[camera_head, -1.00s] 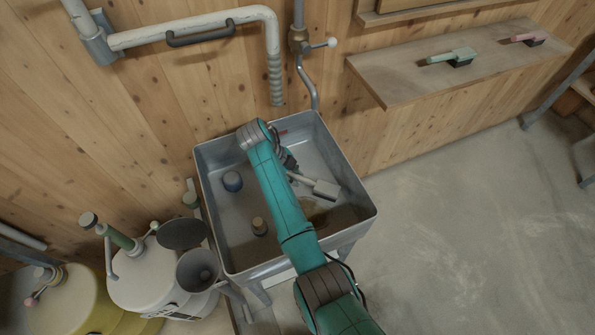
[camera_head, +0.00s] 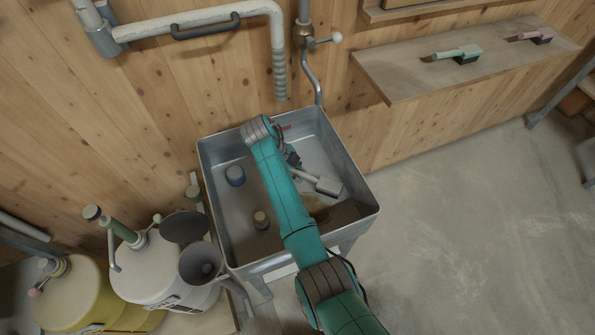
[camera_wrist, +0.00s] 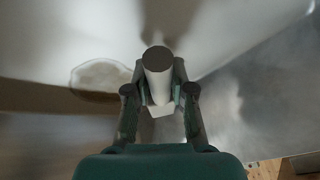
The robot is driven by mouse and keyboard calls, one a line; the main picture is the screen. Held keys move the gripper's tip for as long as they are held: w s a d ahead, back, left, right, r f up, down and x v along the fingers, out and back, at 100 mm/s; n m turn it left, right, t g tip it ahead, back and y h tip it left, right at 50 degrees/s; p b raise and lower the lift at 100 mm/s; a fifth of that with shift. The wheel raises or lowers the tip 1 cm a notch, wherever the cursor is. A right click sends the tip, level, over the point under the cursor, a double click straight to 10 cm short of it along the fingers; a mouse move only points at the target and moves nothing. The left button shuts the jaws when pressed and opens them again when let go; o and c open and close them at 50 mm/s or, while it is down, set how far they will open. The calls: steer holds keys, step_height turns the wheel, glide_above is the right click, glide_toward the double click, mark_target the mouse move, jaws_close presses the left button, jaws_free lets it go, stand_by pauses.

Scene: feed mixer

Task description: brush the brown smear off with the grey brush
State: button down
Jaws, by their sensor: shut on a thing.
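The grey brush (camera_head: 328,186) is in my gripper (camera_head: 292,162), over the inside of the metal basin (camera_head: 215,150). In the wrist view, my gripper (camera_wrist: 160,95) is shut around the brush's round grey handle (camera_wrist: 157,60), whose end points toward the camera. The brown smear (camera_head: 319,209) is on the basin floor, just below and beside the brush head in the head view, and my arm covers part of that area. In the wrist view the smear (camera_wrist: 102,77) shows as a brownish ring left of the gripper. I cannot tell whether the bristles touch the floor.
A shelf (camera_head: 400,88) holds green (camera_head: 458,53) and pink (camera_head: 535,37) brushes. White and yellow canisters stand at left.

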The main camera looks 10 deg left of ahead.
steer(key=shift+f, duration=0.2)
steer(key=shift+s+a+r, duration=0.1)
steer(key=shift+s+a, duration=0.4)
steer(key=shift+a, duration=0.25)
steer(key=shift+s+a, duration=0.5)
steer(key=shift+a, duration=0.2)
steer(key=shift+a, duration=0.1)
steer(key=shift+s+a+f, duration=0.1)
steer(key=shift+s+a, duration=0.55)
steer(key=shift+a, duration=0.3)
steer(key=shift+s+a+f, duration=0.1)
steer(key=shift+s+a, duration=0.6)
steer(key=shift+a, duration=0.2)
steer(key=shift+s+a+f, duration=0.1)
steer(key=shift+s+a, duration=0.55)
steer(key=shift+a, duration=0.3)
